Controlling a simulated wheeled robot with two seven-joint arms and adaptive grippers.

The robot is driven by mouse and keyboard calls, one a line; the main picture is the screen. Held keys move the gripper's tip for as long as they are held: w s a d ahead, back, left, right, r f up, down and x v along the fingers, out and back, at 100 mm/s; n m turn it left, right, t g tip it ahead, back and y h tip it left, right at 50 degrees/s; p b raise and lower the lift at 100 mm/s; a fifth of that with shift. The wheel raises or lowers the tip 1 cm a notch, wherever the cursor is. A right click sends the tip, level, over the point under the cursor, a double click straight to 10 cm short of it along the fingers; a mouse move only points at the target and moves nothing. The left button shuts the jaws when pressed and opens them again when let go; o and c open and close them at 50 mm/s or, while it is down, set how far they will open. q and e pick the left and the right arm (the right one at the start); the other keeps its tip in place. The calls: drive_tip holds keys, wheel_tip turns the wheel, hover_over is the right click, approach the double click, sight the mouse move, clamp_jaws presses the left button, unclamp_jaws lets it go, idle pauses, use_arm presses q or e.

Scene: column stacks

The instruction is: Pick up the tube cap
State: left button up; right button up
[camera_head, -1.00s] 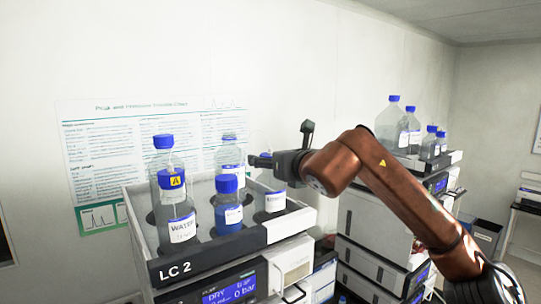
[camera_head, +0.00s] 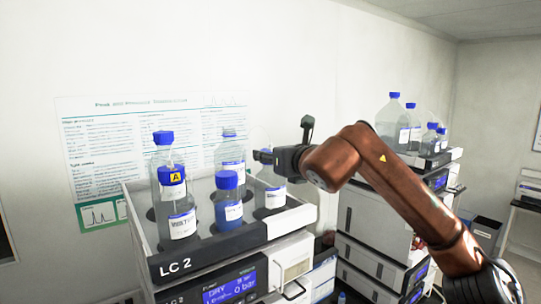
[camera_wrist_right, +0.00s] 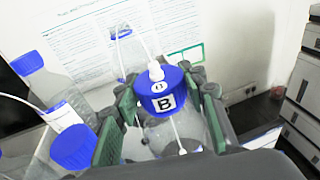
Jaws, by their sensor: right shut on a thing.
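The tube cap (camera_wrist_right: 160,96) is blue, with a "B" label on its side and a white tube fitting on top. In the right wrist view it sits on a clear bottle (camera_wrist_right: 172,138), between the green-padded fingers of my right gripper (camera_wrist_right: 168,108). The right gripper is shut on the cap. In the head view the right gripper (camera_head: 263,157) is at the top of the right-hand bottle (camera_head: 268,190) in the tray, and its dark body hides the cap. Whether the cap is lifted off the bottle I cannot tell. My left gripper is not in view.
Several blue-capped bottles, including a blue-filled one (camera_head: 228,208), stand close by in the grey LC 2 tray (camera_head: 215,246). White tubes run to some caps. A wall chart (camera_head: 100,150) hangs behind. A second instrument stack (camera_head: 375,225) with bottles stands to the right.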

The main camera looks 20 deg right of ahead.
wheel_tip(320, 180, up, 9)
drive_tip(key=shift+a+r+b, duration=0.1)
drive_tip(key=shift+b, duration=0.45)
drive_tip(key=shift+r, duration=0.35)
